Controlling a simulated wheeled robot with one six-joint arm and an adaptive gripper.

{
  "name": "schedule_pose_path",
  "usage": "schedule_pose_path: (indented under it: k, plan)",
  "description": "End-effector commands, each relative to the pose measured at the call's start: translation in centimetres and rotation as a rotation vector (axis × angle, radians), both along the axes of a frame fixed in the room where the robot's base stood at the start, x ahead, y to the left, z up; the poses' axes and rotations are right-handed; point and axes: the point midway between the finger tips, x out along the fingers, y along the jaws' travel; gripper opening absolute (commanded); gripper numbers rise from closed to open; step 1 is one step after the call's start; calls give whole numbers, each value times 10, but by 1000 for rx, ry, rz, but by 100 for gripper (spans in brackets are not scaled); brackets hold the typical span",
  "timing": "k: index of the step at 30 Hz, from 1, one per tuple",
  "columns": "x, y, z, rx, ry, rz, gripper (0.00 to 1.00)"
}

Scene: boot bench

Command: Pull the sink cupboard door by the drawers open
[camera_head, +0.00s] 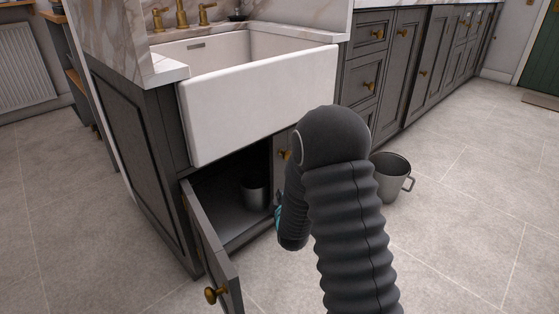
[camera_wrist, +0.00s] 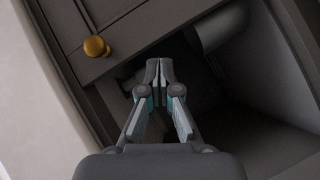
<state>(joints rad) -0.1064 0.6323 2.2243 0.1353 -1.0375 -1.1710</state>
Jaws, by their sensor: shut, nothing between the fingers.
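The sink cupboard door by the drawers (camera_head: 279,143) is the right-hand door under the white sink. It looks shut in the head view, and my arm hides most of it. Its brass knob (camera_head: 284,154) shows just left of my arm. In the wrist view the door (camera_wrist: 140,25) is at the top, with the knob (camera_wrist: 96,46) at upper left. My gripper (camera_wrist: 160,68) is shut and empty, its tips apart from the knob, to the right of and below it in that view. In the head view my arm mostly hides the gripper.
The left cupboard door (camera_head: 213,245) stands open, swung outward. A grey pot (camera_head: 255,192) is inside the cupboard (camera_head: 222,200). A metal bucket (camera_head: 391,178) stands on the floor right of my arm. Drawers (camera_head: 361,75) are right of the white sink (camera_head: 262,98). The floor at right is clear.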

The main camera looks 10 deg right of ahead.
Motion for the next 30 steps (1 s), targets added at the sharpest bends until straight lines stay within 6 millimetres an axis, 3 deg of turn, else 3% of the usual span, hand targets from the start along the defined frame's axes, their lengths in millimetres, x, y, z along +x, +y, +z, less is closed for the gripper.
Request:
schedule_pose_path:
  k: [3, 8, 14, 30]
  plan:
    - [8, -3, 38, -130, -165, 9, 0]
    - [9, -5, 66, -270, -287, 7, 0]
    - [17, -5, 68, -313, -292, 10, 0]
    - [97, -8, 71, -310, -290, 11, 0]
